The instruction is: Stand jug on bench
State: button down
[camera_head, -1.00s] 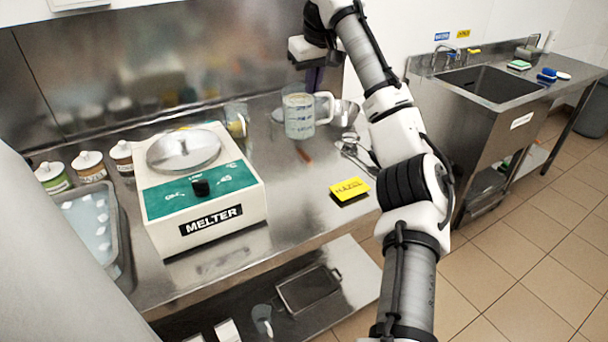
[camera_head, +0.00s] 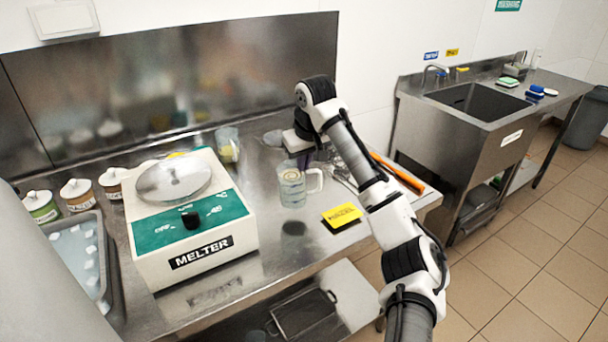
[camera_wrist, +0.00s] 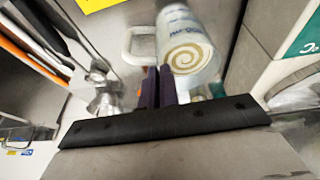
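The jug (camera_head: 292,188) is clear, with a handle on its right side and a pale swirl inside. It looks upright, just in front of and below my gripper (camera_head: 303,160). A dark shadow lies on the bench (camera_head: 255,245) below the jug, apart from its base, so the jug appears held above the bench. In the wrist view, the purple fingers of my gripper (camera_wrist: 165,86) are close together at the near side of the jug (camera_wrist: 188,42). The exact grip spot is partly hidden.
The white and green melter (camera_head: 190,215) stands left of the jug. A yellow sign (camera_head: 342,216) is to its right. Another clear vessel (camera_head: 228,146) stands behind. Utensils (camera_head: 342,175) and an orange stick-like item (camera_head: 400,173) lie on the right. Bench is bare around the shadow.

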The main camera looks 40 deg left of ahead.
aim_at(304, 177)
jog(key=shift+f+p, duration=0.5)
jog(key=shift+f, duration=2)
jog(key=c, duration=1.6)
grip_release()
jog(key=shift+f, duration=0.1)
jog(key=shift+c, duration=0.2)
jog(key=shift+r, duration=0.2)
